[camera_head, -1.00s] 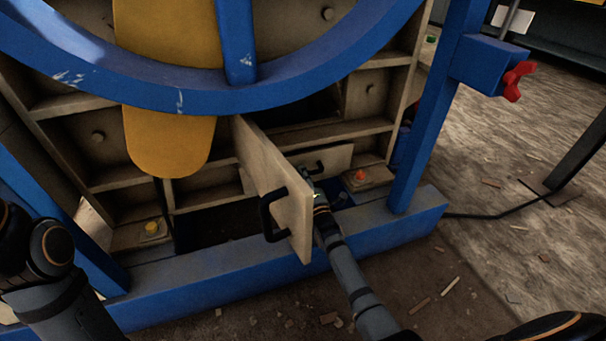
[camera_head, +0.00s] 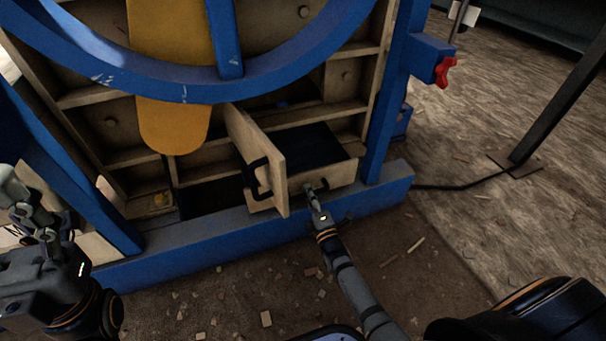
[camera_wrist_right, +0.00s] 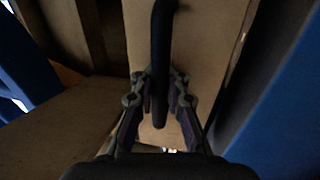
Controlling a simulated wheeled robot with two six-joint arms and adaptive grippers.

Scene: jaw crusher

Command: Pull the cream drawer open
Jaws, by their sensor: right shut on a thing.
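The cream drawer (camera_head: 338,176) stands pulled out of the lower right of the machine's frame, with its dark inside showing from above. My right gripper (camera_head: 314,190) is at its front, shut on the black drawer handle (camera_wrist_right: 161,50), which runs between the two fingers in the right wrist view (camera_wrist_right: 160,100). The fingers hide part of the handle in the head view. My left gripper (camera_head: 28,212) is at the far left edge, away from the drawer; its finger opening is unclear.
A cream door (camera_head: 262,150) with a black handle (camera_head: 252,180) stands swung open just left of the drawer. A blue beam (camera_head: 230,240) runs below and a blue post (camera_head: 390,110) stands right. The floor in front has scattered chips.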

